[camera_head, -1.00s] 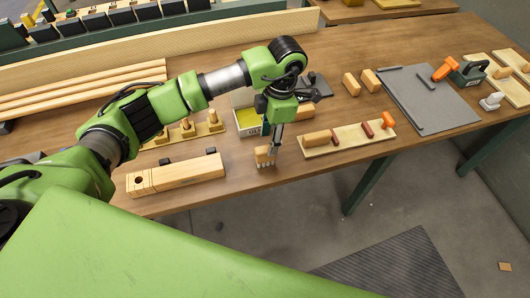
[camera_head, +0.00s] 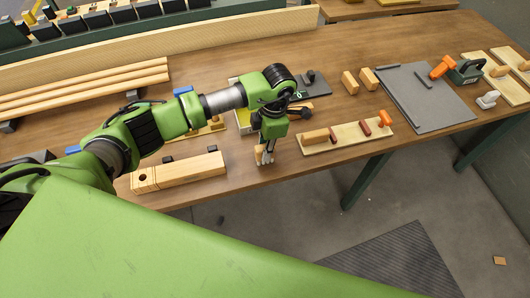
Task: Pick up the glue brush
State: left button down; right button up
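A small wooden piece (camera_head: 260,156) with a pale, toothed lower end stands near the table's front edge; it may be the glue brush, but it is too small to be sure. My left gripper (camera_head: 267,154) points down right at this piece, with its fingers overlapping the piece's right side. I cannot tell whether the fingers are closed on it. The gripper hides part of the piece. My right gripper is not in view.
A wooden board (camera_head: 348,137) with a block, dark red pieces and an orange-handled tool lies just right of the gripper. A long wooden block (camera_head: 180,172) lies to the left. A yellow container (camera_head: 243,119) is behind. A grey mat (camera_head: 425,103) lies further right.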

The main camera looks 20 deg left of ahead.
pick_arm(q)
jog(key=shift+r, duration=0.15)
jog(key=shift+r, duration=0.25)
notch_tip(320, 180, up, 2)
jog(key=shift+w+r+b, duration=0.1)
jog(key=shift+r+b, duration=0.05)
jog(key=shift+b, duration=0.3)
jog(key=s+d+r+b, duration=0.4)
jog(key=s+d+r, duration=0.5)
jog(key=d+r, duration=0.1)
jog(key=shift+s+d+b, duration=0.25)
jog(key=shift+s+b, duration=0.05)
jog(key=shift+b, duration=0.05)
jog(key=c, duration=2.7)
grip_release()
jog(key=shift+c, duration=0.5)
